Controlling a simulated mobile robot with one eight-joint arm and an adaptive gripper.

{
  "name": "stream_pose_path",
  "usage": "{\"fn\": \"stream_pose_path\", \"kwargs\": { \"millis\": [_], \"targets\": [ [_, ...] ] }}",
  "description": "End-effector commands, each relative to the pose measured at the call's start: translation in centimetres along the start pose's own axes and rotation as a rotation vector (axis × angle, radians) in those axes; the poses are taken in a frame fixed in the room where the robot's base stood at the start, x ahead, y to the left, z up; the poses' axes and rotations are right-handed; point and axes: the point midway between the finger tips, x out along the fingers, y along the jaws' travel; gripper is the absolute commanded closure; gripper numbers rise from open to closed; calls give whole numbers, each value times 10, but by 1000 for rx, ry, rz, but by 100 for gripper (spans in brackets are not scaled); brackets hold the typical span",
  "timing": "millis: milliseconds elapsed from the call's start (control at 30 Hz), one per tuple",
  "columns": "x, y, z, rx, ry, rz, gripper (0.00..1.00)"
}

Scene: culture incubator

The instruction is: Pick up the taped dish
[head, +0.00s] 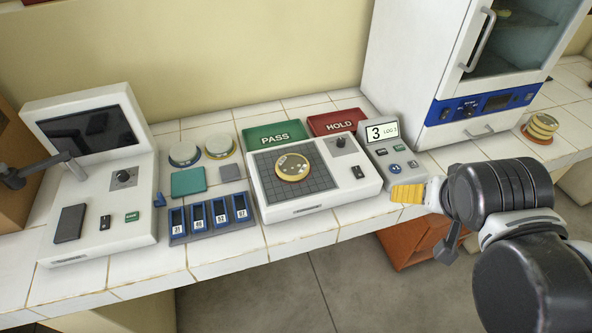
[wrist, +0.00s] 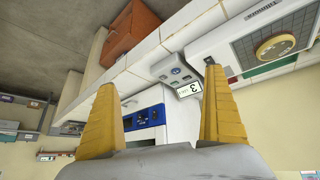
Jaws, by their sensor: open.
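A round yellow-edged dish (head: 292,167) with pale spots on top sits on the dark gridded plate of a white device. It also shows at the upper right of the wrist view (wrist: 275,47). Two more round dishes stand at the back left: one with a bluish rim (head: 185,154) and one with a yellow rim (head: 220,146). A short stack of yellow-rimmed dishes (head: 542,127) is at the far right. I cannot tell tape from coloured rims. My gripper (head: 408,193), with yellow fingers, is right of the gridded device, apart from every dish. In the wrist view its fingers (wrist: 162,80) are spread and empty.
Behind the gridded device (head: 312,205) lie a green PASS tray (head: 252,139) and a red HOLD tray (head: 352,113). A small display unit (head: 395,150) reading 3 stands near my gripper. A white incubator (head: 405,60) rises behind. A numbered rack (head: 212,217) is left of the device.

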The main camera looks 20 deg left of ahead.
Motion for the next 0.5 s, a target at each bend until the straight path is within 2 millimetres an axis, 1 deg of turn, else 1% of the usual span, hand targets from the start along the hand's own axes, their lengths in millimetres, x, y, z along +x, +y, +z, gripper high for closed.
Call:
{"fn": "stream_pose_path", "kwargs": {
  "millis": [33,67,167,267,300,367,400,467,500],
  "targets": [
    [8,-11,-5,-10,6,4,0],
    [12,-16,-9,-12,10,11,0],
    [29,-42,-21,-21,36,31,0],
    [50,-82,-33,-27,83,52,0],
    [60,-102,-37,-29,111,59,0],
    [72,-136,-40,-28,159,64,0],
    [80,-158,-41,-25,193,64,0],
    [89,-194,-39,-18,250,59,0],
    [94,-216,-36,-11,287,50,0]
  ]
}}
